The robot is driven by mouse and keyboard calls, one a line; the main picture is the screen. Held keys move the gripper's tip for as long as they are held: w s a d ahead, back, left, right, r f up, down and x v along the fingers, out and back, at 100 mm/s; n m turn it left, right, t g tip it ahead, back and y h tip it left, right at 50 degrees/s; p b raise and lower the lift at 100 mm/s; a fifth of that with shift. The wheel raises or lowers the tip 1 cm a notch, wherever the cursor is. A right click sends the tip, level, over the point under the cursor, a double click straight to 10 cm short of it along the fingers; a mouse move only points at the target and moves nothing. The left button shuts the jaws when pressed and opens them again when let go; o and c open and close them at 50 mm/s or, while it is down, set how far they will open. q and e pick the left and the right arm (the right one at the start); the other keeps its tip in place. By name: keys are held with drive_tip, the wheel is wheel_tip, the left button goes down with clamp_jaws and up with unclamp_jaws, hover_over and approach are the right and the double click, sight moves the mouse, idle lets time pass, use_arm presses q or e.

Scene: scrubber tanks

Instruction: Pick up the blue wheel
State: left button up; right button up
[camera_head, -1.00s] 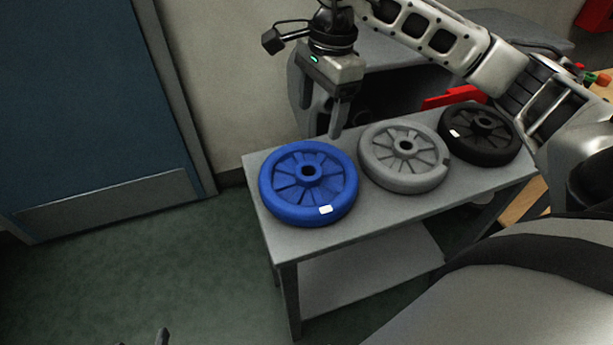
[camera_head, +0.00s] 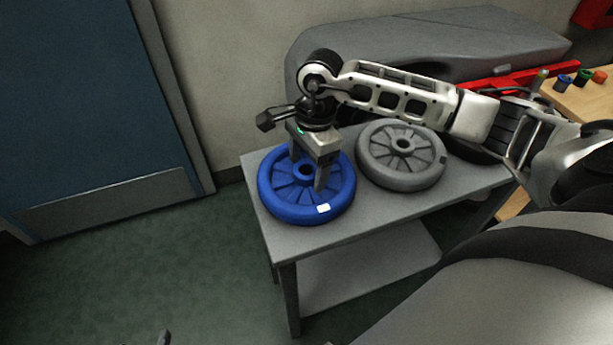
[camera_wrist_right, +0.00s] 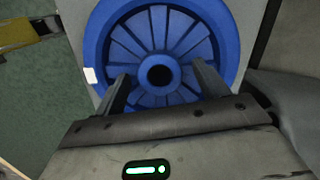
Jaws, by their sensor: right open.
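The blue wheel (camera_head: 285,206) lies flat at the left end of a grey table (camera_head: 390,208). It has a raised hub with a dark hole and a white label on its rim. My right gripper (camera_head: 307,172) points down over the wheel, its fingers open on either side of the hub. In the right wrist view the two fingertips (camera_wrist_right: 161,78) flank the hub of the blue wheel (camera_wrist_right: 228,40). I cannot tell whether the fingers touch the wheel. A small tip at the bottom edge of the head view may be part of my left gripper (camera_head: 164,338).
A grey wheel (camera_head: 385,172) lies right of the blue one. A black wheel (camera_head: 470,150) beyond it is mostly hidden behind my right arm. A large grey machine body (camera_head: 440,50) stands behind the table. A blue door (camera_head: 75,100) and open green floor are at left.

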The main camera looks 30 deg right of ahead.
drive_tip(key=shift+c, duration=0.3)
drive_tip(key=c, duration=1.5)
drive_tip(key=shift+r, duration=0.1)
clamp_jaws()
drive_tip(key=shift+r, duration=0.15)
